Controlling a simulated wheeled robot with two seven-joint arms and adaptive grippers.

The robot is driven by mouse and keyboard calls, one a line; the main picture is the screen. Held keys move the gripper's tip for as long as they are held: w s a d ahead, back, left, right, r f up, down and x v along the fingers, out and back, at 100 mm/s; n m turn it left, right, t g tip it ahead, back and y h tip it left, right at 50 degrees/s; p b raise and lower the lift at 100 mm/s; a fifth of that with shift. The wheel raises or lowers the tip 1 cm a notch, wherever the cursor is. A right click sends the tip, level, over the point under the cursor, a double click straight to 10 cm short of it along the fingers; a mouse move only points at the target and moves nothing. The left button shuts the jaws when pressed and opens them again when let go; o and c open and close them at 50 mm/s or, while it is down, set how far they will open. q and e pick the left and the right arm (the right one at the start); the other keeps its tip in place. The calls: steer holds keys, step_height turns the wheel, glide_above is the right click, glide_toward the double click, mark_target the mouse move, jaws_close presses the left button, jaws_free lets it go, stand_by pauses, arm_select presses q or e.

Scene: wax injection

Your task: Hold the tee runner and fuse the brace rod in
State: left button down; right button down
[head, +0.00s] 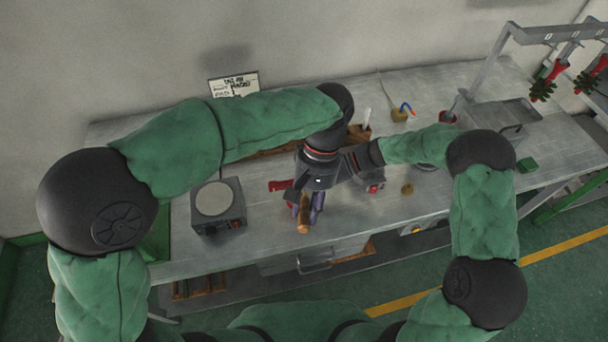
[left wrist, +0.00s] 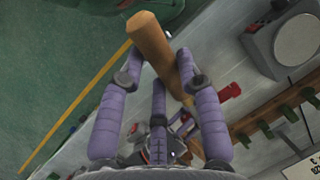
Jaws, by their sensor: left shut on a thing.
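My left gripper (head: 303,205) has lavender fingers and points down near the table's front edge. It is shut on a tan cylinder (head: 303,226), whose near end sticks out past the fingers. In the left wrist view the tan cylinder (left wrist: 152,42) lies slanted between the fingers (left wrist: 157,95) and narrows toward its far end. I cannot tell whether it is the tee runner or another piece. My right arm reaches in from the right, and its dark wrist (head: 366,157) is close against the left one. The right fingers are hidden behind it. I cannot make out a brace rod.
A hot plate with a pale disc (head: 213,198) stands left of the grippers. A red-handled thing (head: 280,185) lies beside the left gripper. A grey box with a red button (head: 372,186) and a small tan piece (head: 407,188) are to the right. Red-and-green trees (head: 543,82) hang at far right.

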steer(key=shift+s+f, duration=0.1)
stand_by(0.3)
steer(key=c, duration=0.9)
jaws_free()
steer(key=v, duration=1.2)
